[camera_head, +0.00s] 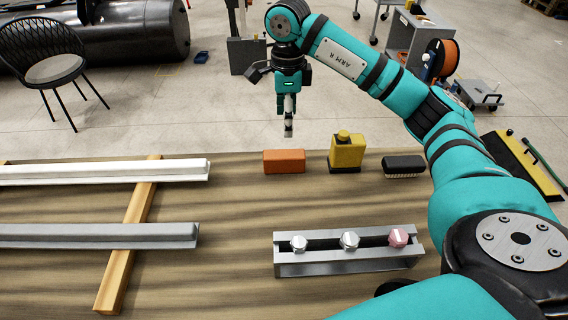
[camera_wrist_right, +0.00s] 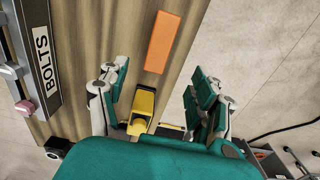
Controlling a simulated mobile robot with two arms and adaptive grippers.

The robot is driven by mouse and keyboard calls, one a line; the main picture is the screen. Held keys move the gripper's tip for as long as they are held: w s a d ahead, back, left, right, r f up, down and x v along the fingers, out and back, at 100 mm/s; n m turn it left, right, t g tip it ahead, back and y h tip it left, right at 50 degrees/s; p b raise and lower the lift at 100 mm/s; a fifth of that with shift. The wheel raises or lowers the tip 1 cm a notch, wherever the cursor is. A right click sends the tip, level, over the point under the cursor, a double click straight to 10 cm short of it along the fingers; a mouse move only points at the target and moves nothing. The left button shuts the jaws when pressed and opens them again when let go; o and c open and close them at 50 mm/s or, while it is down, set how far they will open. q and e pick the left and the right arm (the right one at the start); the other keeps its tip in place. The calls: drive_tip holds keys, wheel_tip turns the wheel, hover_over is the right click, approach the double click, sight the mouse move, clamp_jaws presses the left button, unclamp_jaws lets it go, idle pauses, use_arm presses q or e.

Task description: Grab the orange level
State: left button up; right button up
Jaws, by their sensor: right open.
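The orange level (camera_head: 284,161) is a small orange block lying flat near the far edge of the wooden table. In the right wrist view the orange level (camera_wrist_right: 163,42) lies beyond my fingertips, apart from them. My right gripper (camera_head: 288,130) hangs pointing down above and just behind the level in the head view. It is open and empty; its two fingers stand wide apart in the wrist view (camera_wrist_right: 160,85). My left gripper is not in view.
A yellow bottle-like tool (camera_head: 346,152) stands right of the level, with a black brush (camera_head: 404,166) beyond it. A metal bolt rack (camera_head: 348,262) is nearer. White (camera_head: 100,172) and grey rails (camera_head: 90,236) lie across wooden strips at left. Table between is clear.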

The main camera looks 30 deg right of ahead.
sight(284, 153)
wheel_tip(284, 153, down, 8)
drive_tip(key=shift+r+p, duration=0.1)
drive_tip(key=shift+p, duration=0.6)
drive_tip(key=f, duration=0.1)
drive_tip(key=f+p, duration=0.2)
drive_tip(key=f, duration=0.1)
drive_tip(key=shift+w+a+f, duration=0.1)
drive_tip(key=shift+a, duration=0.25)
drive_tip(key=shift+f, duration=0.55)
drive_tip(key=c, duration=1.3)
clamp_jaws()
drive_tip(key=shift+r, duration=0.15)
